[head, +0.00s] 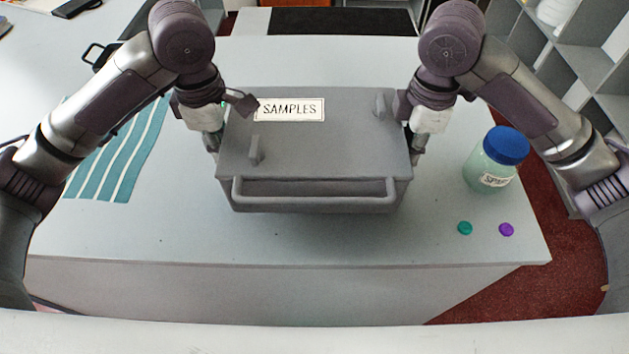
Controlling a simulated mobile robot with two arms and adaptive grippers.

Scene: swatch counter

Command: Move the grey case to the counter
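The grey case (320,150) has a "SAMPLES" label on its lid and a long bar handle along its near side. It is over the middle of the pale counter (300,245); whether its underside touches the counter is hidden. My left gripper (214,145) is at the case's left side and my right gripper (414,150) is at its right side. Both point down close against the case's sides. The fingertips are mostly hidden, so I cannot see whether they are closed on anything.
A jar with a blue lid (507,145) stands on the right, near a teal disc (465,228) and a purple disc (506,229). A teal-striped cloth (125,150) lies on the left. A dark mat (340,21) lies behind. The counter's front strip is clear.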

